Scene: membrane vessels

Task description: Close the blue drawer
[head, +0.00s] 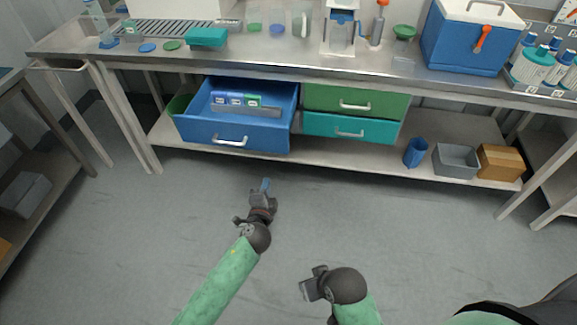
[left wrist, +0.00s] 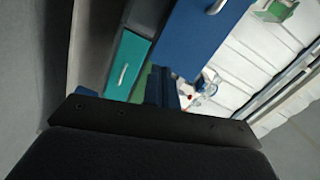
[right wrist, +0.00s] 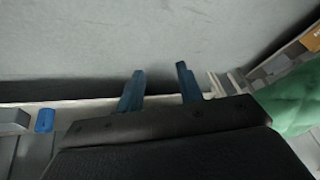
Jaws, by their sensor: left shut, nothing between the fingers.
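The blue drawer (head: 204,131) is pulled out under the bench and stands open, with several small blue and green boxes inside. Its front has a pale bar handle (head: 230,141). The blue front also fills the upper middle of the left wrist view (left wrist: 207,35), with part of the handle at the top. My left gripper (head: 266,185) is shut and empty, in front of and below the drawer, a little right of its handle and apart from it. My right gripper (head: 306,288) is lower in the head view, over the floor; its blue fingers stand apart and empty in the right wrist view (right wrist: 160,88).
A green drawer (head: 340,103) and a teal drawer (head: 330,128) are shut to the right of the blue one. A blue cup (head: 415,152), a grey bin (head: 456,160) and a brown box (head: 500,162) stand on the lower shelf (head: 350,159). The floor before the bench is clear.

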